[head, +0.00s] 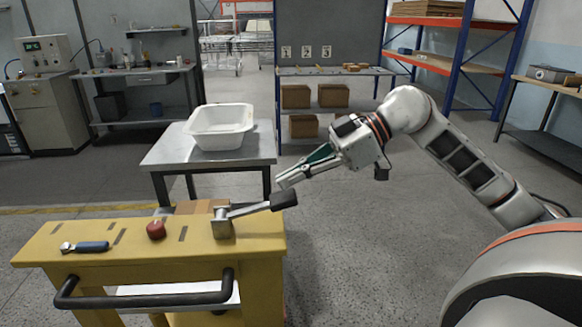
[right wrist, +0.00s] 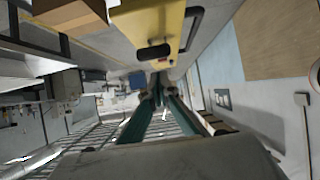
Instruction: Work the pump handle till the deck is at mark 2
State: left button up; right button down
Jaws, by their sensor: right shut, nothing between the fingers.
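The pump handle is a grey metal lever on a bracket (head: 222,222) at the right end of a yellow bench top (head: 130,240). It slants slightly up to the right and ends in a black grip (head: 284,198). My right gripper (head: 283,182) is shut and empty, its tips close above the grip; I cannot tell whether they touch. The right wrist view shows the black grip (right wrist: 154,53) beyond the closed fingers (right wrist: 160,88). A white tub shell (head: 219,126) sits on a grey table (head: 262,150) behind. Which surface is the deck is unclear. My left gripper is out of view.
A blue-handled tool (head: 86,246) and a red knob-like object (head: 156,229) are on the bench top. A black rail (head: 145,298) runs along its front. Number plates 1, 2 and 3 (head: 306,52) hang on a dark panel behind. The floor right of the bench is clear.

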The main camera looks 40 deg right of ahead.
jog(key=shift+s+d+f, duration=0.1)
jog(key=shift+d+f, duration=0.05)
jog(key=shift+f, duration=0.65)
